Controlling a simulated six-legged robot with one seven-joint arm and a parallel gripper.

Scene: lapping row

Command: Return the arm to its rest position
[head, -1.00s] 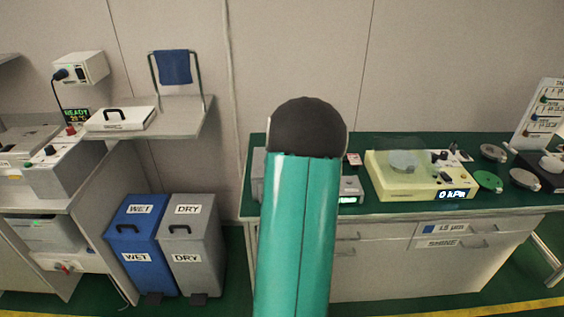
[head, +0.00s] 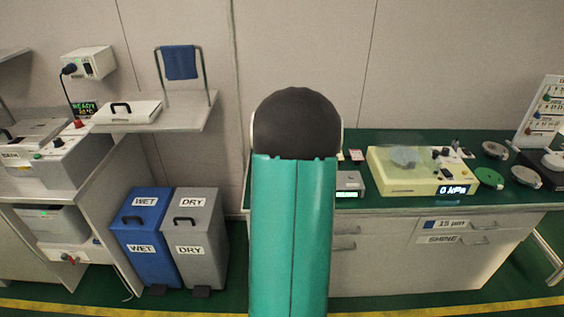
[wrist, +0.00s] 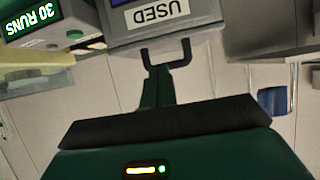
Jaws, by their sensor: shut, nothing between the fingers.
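My gripper (wrist: 158,78) shows in the wrist view as dark green fingers, shut and empty, in front of a black band and a green housing with a small lit indicator. The wrist picture is upside down. Beyond the fingers is a grey box marked USED (wrist: 165,22) with a dark handle (wrist: 166,54); I cannot tell whether the fingertips touch it. In the head view my teal arm link with a dark rounded joint rises in the middle and hides part of the bench. The gripper does not show there.
A blue WET bin (head: 146,240) and a grey DRY bin (head: 197,240) stand on the floor at left. A shelf (head: 190,118) juts out above them. The green-topped bench (head: 400,200) at right carries a pale yellow machine (head: 425,172) and several discs.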

